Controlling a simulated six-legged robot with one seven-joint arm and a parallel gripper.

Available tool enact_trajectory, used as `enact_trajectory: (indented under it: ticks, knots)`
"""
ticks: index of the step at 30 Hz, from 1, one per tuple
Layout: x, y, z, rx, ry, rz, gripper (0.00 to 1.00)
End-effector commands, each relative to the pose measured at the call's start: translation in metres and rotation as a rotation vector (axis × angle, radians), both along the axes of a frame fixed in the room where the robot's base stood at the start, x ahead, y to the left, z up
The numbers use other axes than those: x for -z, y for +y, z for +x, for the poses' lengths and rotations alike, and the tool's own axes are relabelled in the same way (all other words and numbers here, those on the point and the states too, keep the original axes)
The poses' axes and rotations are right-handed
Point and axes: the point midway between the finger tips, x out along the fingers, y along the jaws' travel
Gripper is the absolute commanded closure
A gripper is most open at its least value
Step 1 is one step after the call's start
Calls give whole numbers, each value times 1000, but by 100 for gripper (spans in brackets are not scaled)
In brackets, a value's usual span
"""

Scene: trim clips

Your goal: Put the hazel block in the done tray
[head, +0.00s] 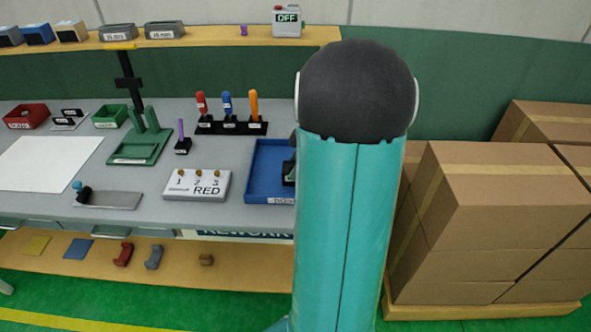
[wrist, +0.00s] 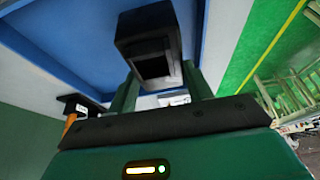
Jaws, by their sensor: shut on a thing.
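My gripper (wrist: 160,80) is in the wrist view, its two green fingers shut on a dark, nearly black block-like thing (wrist: 148,42) with a recess in its near face. Its colour does not show as hazel here. It is over the blue tray (wrist: 75,45); I cannot tell whether it touches the floor. In the head view the blue tray (head: 262,170) is at the right end of the bench, its front label partly hidden by my arm. Only a dark edge of the gripper end (head: 289,172) shows there.
A white numbered board (head: 197,185) stands left of the blue tray, and a rack of coloured-handled tools (head: 230,126) behind it. A green fixture (head: 141,145) is further left. Stacked cartons (head: 490,210) stand right of my arm.

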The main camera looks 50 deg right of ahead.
Motion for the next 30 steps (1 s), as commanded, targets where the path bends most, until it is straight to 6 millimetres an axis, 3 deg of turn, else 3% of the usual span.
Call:
enact_trajectory:
  ticks: [4, 15, 16, 19, 30]
  knots:
    - [22, 2, 0, -2, 2, 4, 76]
    - [26, 2, 1, -3, 1, 1, 76]
    - [26, 2, 1, -3, 1, 1, 46]
    - [26, 2, 1, -3, 1, 1, 28]
    - [21, 1, 0, -1, 0, 1, 28]
